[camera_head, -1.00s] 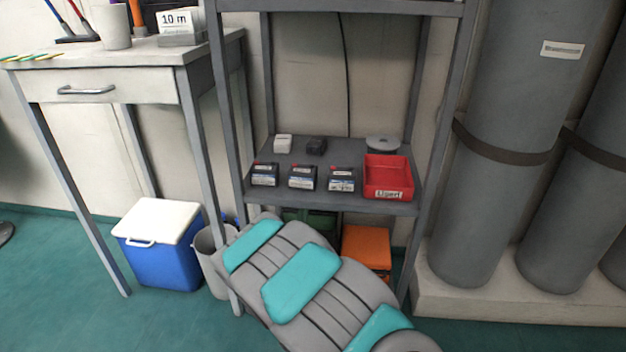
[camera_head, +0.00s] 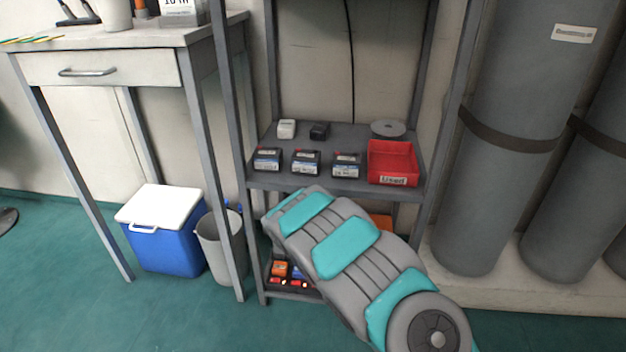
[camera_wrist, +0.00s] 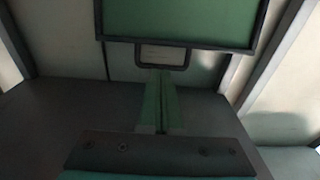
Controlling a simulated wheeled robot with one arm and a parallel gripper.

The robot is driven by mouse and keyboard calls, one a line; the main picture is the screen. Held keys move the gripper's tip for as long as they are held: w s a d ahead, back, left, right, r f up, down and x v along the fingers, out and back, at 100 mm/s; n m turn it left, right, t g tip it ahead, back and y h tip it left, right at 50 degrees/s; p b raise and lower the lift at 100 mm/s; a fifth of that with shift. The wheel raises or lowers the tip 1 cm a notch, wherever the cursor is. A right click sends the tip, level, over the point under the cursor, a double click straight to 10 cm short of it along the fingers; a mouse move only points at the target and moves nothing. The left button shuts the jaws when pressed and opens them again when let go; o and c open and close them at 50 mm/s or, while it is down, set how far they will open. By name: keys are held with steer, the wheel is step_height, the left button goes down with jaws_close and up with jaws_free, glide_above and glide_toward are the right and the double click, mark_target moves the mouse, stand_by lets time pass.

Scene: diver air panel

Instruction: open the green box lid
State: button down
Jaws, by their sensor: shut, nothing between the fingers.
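In the wrist view a green panel with a dark rim (camera_wrist: 180,20), which looks like the green box lid, fills the top of the picture. A dark loop-shaped handle (camera_wrist: 163,66) hangs at its lower edge. My gripper (camera_wrist: 161,74) is shut and empty, its fingertips right by the bottom of the loop. I cannot tell whether they touch it. In the head view my arm covers the green box and my gripper.
The grey rack's shelf (camera_head: 350,185) above my arm holds several small dark boxes and a red bin (camera_head: 392,162). An orange box (camera_head: 382,222) shows partly behind my arm. A blue cooler (camera_head: 165,245) and a grey bin (camera_head: 222,250) stand left; grey cylinders (camera_head: 500,150) stand right.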

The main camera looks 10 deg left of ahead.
steer(key=shift+w, duration=0.8)
steer(key=shift+w+d+r+p, duration=0.1)
steer(key=shift+w+r+p, duration=0.2)
steer(key=shift+w, duration=0.7)
steer(key=shift+w+r+p, duration=0.2)
steer(key=shift+w+r, duration=0.1)
steer(key=shift+w, duration=0.65)
